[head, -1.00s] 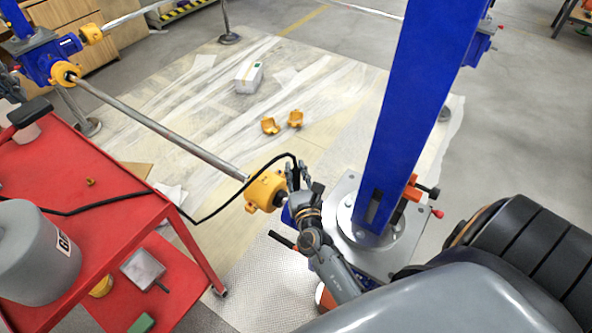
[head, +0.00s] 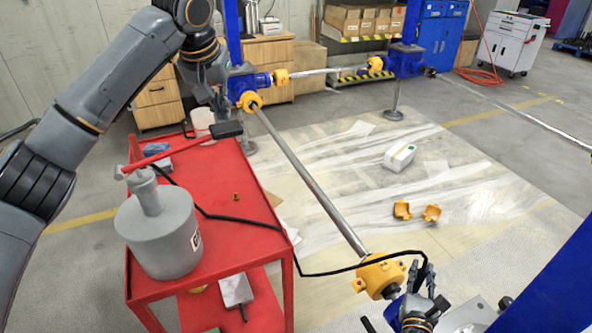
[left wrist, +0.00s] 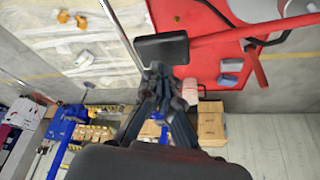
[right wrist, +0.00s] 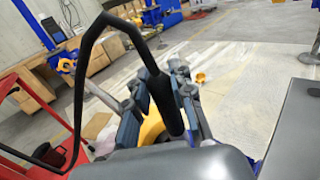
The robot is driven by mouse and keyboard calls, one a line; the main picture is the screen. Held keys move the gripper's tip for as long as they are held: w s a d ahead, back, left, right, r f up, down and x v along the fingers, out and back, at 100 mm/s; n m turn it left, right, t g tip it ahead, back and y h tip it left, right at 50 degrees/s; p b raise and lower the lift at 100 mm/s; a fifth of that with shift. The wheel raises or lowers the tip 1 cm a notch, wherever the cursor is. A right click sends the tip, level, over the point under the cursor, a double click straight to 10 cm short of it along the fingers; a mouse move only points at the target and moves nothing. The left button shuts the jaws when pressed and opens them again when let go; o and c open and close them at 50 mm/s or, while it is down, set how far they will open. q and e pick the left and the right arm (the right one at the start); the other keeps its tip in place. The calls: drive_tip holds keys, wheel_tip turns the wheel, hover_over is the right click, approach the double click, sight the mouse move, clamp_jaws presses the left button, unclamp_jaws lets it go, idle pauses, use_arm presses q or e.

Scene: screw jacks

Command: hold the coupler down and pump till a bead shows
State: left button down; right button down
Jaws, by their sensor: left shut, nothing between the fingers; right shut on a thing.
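The grey grease pump (head: 160,235) stands on the red cart, with its red lever (head: 175,152) reaching right to a black grip (head: 227,130). My left gripper (head: 218,108) is shut and empty just behind the grip. In the left wrist view its fingertips (left wrist: 160,72) are close to the black grip (left wrist: 160,48); I cannot tell if they touch. My right gripper (head: 422,275) is shut on the black coupler (right wrist: 166,100) at the hose's end, beside the yellow housing (head: 380,276) of the jack. The fitting is hidden and I see no bead.
The black hose (head: 320,272) runs from the red cart (head: 225,170) to the coupler. A steel shaft (head: 305,180) slants between the yellow housings. Two orange half shells (head: 402,210) and a white box (head: 399,157) lie on the sheeted floor. A blue column (head: 555,285) stands at right.

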sight(224, 138)
idle(0.4)
use_arm(q)
drive_tip(key=shift+f, duration=4.5)
drive_tip(key=shift+r, duration=0.1)
drive_tip(key=shift+r, duration=4.35)
drive_tip(key=shift+f, duration=0.1)
wheel_tip(224, 138, down, 9)
drive_tip(key=shift+r, duration=4.6)
